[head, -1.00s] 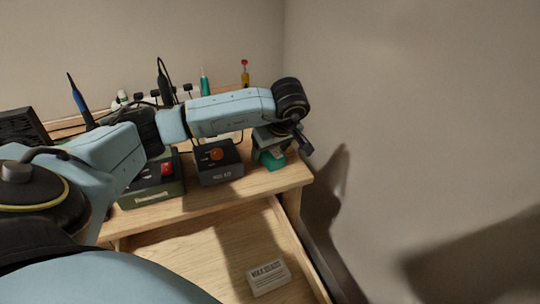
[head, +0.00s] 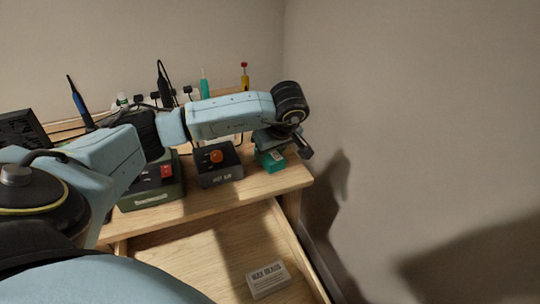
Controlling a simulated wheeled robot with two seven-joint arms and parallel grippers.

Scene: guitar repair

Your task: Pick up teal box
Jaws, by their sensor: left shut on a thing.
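The teal box (head: 271,160) is at the right end of the wooden bench's upper shelf, beside the black hot air unit. My left gripper (head: 276,146) reaches over it from above, with the wrist bent down at the shelf's right end. The left gripper is shut on the teal box; its fingers and the box's upper part are partly hidden by the wrist. I cannot tell whether the box is clear of the shelf. My right gripper is not in view.
The black hot air unit (head: 219,165) with an orange knob stands just left of the box. A green unit (head: 150,194) stands farther left. A white labelled box (head: 268,280) lies on the lower surface (head: 215,262). Upright tools stand behind my arm. A bare wall is at right.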

